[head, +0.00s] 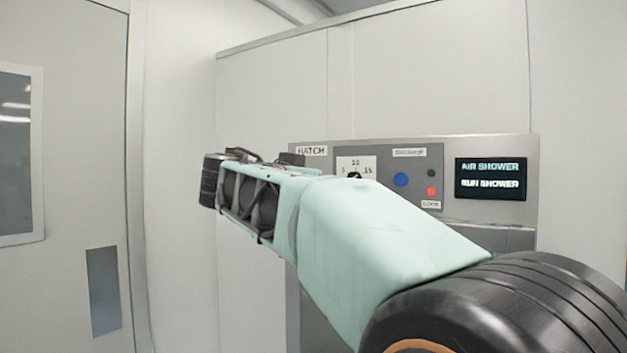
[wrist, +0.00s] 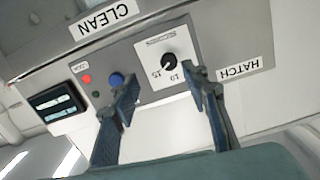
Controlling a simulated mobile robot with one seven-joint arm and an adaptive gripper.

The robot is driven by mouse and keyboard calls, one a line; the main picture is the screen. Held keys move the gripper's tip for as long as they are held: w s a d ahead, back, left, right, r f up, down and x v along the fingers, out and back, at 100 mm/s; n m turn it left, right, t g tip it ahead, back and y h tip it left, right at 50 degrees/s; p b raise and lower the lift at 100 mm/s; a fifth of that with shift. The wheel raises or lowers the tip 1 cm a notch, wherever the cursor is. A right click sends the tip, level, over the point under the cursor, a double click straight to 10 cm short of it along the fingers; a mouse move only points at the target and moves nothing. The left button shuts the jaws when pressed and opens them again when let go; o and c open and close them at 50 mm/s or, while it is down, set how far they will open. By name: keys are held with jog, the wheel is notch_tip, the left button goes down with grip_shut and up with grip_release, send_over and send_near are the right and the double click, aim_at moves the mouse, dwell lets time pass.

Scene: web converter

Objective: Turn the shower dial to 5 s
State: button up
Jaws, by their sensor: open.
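The shower dial is a black knob (wrist: 169,61) on a white scale plate (wrist: 148,48), which appears rotated in the wrist view. The marks 10 and 15 are readable there. I cannot tell for sure which mark the knob points at. My gripper (wrist: 163,88) is open and empty. Its fingers stand apart, either side of the dial in the wrist picture, and no contact with the knob shows. In the head view my arm hides the fingertips.
The panel (head: 427,210) also carries a blue button (head: 401,179), a red button (head: 431,191) and a small green one (head: 431,173). A dark display (head: 490,179) reads AIR SHOWER, RUN SHOWER. A HATCH label (head: 312,151) and a door (head: 70,260) are at left.

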jog(key=r+p+x, duration=0.2)
jog(key=p+x, duration=0.1)
jog(key=x, duration=0.7)
jog(key=shift+w+a+t+p, duration=0.3)
jog(key=shift+w+t, duration=0.1)
jog(key=shift+w, duration=0.1)
jog(key=shift+c, duration=0.4)
grip_shut()
